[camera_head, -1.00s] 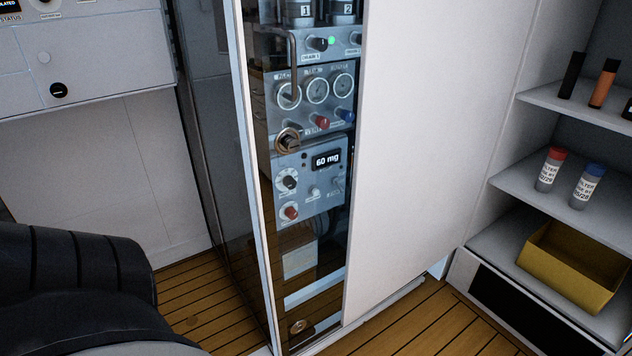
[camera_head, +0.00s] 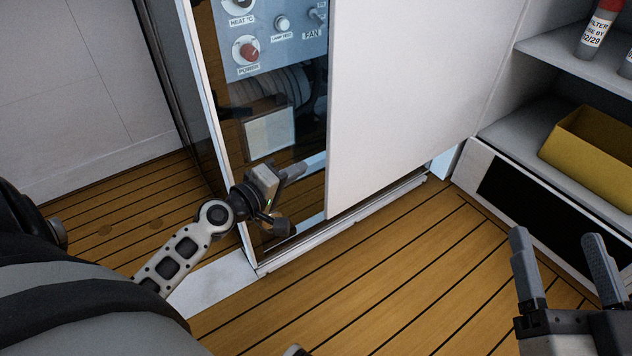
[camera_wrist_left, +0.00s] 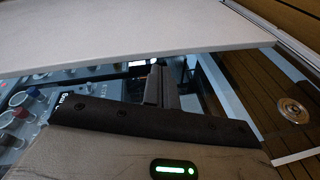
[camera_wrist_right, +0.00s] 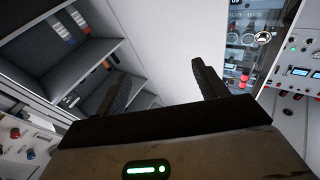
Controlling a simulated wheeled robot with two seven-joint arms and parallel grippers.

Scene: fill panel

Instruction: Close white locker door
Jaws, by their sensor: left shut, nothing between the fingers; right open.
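The white locker door (camera_head: 410,105) is a tall flat panel that covers the right part of the locker front. To its left is a tall opening with grey instrument panels (camera_head: 270,35) inside. My left gripper (camera_head: 302,170) is shut and empty, low in front of the opening, with its fingertips close to the door's left edge. In the left wrist view the door (camera_wrist_left: 120,40) crosses the top, and the fingers (camera_wrist_left: 162,85) point at its edge; contact cannot be told. My right gripper (camera_head: 558,240) is open and empty, at lower right, away from the door.
A shelf unit (camera_head: 555,55) with a yellow bin (camera_head: 590,150) stands right of the locker. A bottom rail (camera_head: 350,220) runs under the door. The wooden floor (camera_head: 400,270) in front is clear. A dark, rounded form (camera_head: 70,290) fills the lower left.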

